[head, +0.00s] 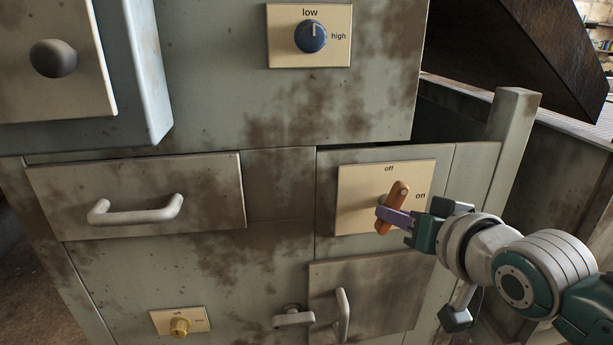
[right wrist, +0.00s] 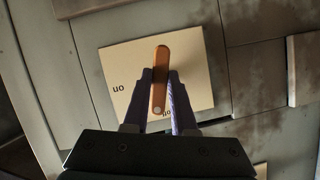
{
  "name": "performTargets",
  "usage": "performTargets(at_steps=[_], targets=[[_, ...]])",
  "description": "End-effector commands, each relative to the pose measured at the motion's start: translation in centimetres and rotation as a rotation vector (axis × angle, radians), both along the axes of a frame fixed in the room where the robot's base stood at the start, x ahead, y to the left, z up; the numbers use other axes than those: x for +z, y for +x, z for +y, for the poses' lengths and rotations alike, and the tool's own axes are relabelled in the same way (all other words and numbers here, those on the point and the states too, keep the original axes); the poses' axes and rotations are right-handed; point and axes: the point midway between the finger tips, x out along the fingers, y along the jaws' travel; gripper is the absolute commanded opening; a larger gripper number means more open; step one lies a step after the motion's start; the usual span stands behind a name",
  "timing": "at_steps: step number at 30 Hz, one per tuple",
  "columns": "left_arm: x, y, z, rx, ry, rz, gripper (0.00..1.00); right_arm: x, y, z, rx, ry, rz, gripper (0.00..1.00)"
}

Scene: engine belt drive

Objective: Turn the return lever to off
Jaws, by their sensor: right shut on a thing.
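The return lever (head: 400,196) is an orange bar on a cream plate (head: 353,205) marked "off" at the top and "on" at the right. It stands steeply, its upper end tipped a little right of the "off" mark. In the right wrist view the lever (right wrist: 161,62) appears upside down, its pale-dotted end close to "off". My right gripper (head: 385,217) is shut on the lever, with purple fingers on either side of it. The fingers hide part of the bar in the head view. My left gripper is out of view.
A blue dial (head: 310,36) marked low and high is above. A drawer handle (head: 135,210) is at left. A post (head: 508,125) stands at right.

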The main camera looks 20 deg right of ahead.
Motion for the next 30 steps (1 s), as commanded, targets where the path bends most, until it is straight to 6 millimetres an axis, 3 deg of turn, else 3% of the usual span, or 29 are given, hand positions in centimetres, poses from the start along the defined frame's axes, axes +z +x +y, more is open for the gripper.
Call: performTargets(at_steps=[3,12,30], targets=[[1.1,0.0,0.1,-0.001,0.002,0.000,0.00,0.4,0.1,0.1,-0.001,-0.085,0.017,0.00],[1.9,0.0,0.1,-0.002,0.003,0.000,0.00,0.2,0.1,0.1,0.000,-0.245,0.055,0.00],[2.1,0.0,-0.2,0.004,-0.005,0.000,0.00,0.2,0.1,0.1,0.001,-0.311,0.067,0.00]])
